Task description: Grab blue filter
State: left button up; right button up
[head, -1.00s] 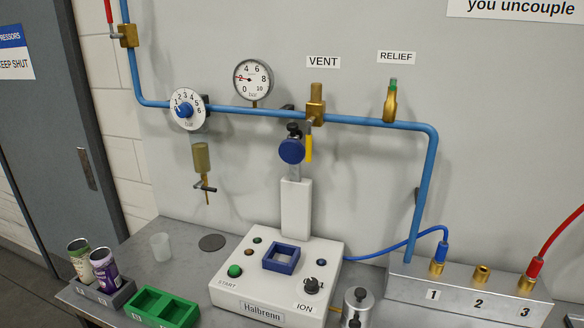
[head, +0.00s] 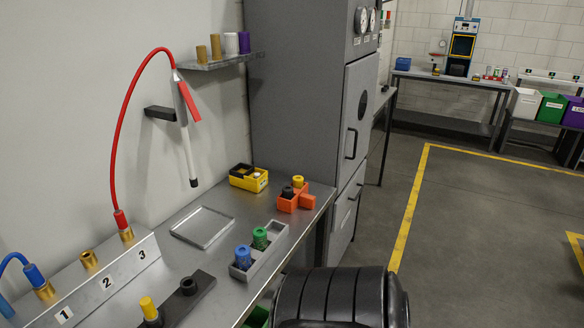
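A blue cylinder (head: 243,257), which looks like the blue filter, stands upright in the near part of a grey holder (head: 272,254) on the metal bench. A green cylinder (head: 260,238) stands behind it in the same holder. Neither of my grippers is in view, and nothing is seen touching the blue cylinder.
An empty shallow metal tray (head: 203,227) lies left of the holder. A black rack (head: 187,293) with a yellow-topped piece (head: 148,307) is nearer. A yellow box (head: 248,178) and an orange holder (head: 296,198) stand behind. A red hose (head: 121,130) arches at left.

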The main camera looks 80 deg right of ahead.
aim_at(243, 260)
jog(key=z, duration=1.95)
jog(key=i+l+u, duration=0.2)
jog(key=l, duration=0.35)
jog(key=l+u, duration=0.15)
jog(key=l, duration=0.45)
jog(key=i+l+u, duration=0.2)
jog(key=l, duration=0.4)
